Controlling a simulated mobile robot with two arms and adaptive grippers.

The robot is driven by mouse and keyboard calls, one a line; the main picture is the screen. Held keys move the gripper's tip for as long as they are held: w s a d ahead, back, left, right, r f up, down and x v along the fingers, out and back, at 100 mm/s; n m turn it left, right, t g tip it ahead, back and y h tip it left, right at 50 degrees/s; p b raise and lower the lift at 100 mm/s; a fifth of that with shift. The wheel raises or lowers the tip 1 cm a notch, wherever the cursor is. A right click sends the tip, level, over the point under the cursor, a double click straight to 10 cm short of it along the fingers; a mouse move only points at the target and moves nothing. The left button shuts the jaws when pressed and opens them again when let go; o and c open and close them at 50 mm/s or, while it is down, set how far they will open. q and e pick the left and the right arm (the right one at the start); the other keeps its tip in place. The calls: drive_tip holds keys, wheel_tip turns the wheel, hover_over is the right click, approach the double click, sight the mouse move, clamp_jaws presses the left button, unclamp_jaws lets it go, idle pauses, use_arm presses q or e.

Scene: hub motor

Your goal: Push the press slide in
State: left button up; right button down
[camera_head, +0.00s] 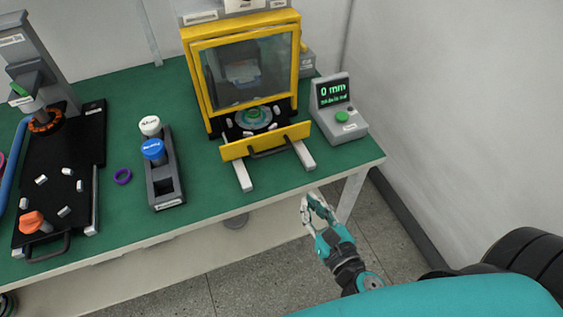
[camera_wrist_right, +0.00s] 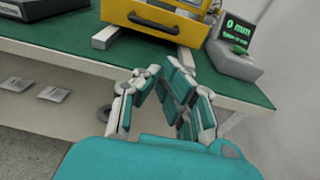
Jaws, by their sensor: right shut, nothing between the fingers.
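The press slide is a yellow front bar (camera_head: 266,141) with a dark handle (camera_head: 270,151), pulled out on two pale rails in front of the yellow-framed press (camera_head: 247,72). A round part with a green ring (camera_head: 254,115) sits on the slide behind the bar, partly under the clear window. My right gripper (camera_head: 315,205) is below and right of the slide, off the table's front edge, shut and empty. In the right wrist view, the gripper (camera_wrist_right: 155,78) points toward the table, with the slide's handle (camera_wrist_right: 153,24) ahead and apart from it. My left gripper is not in view.
A grey display box (camera_head: 340,108) reading 0 mm with a green button stands right of the press. Another dark station (camera_head: 62,170) with an orange knob is farther left.

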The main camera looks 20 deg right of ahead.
drive_tip(key=w+p, duration=0.2)
drive_tip(key=w, duration=0.3)
drive_tip(key=shift+w+f+p, duration=0.15)
drive_tip(key=shift+w+p, duration=0.15)
drive_tip(key=shift+w, duration=0.05)
drive_tip(key=p, duration=0.3)
approach(269, 128)
drive_tip(key=s, duration=0.1)
drive_tip(key=s+f, duration=0.1)
drive_tip(key=s, duration=0.1)
drive_tip(key=shift+s+f, duration=0.15)
drive_tip(key=shift+f, duration=0.15)
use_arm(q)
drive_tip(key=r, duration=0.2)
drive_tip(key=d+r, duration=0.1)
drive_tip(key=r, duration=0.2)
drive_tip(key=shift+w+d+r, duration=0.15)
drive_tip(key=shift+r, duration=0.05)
use_arm(e)
drive_tip(key=w, duration=0.6)
drive_tip(key=w+b, duration=0.1)
drive_tip(key=w, duration=0.5)
drive_tip(key=shift+w+a+f, duration=0.15)
drive_tip(key=shift+w+a, duration=0.1)
drive_tip(key=shift+w, duration=0.35)
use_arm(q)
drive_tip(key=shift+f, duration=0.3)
use_arm(e)
drive_tip(key=shift+r, duration=0.2)
drive_tip(key=shift+w, duration=0.1)
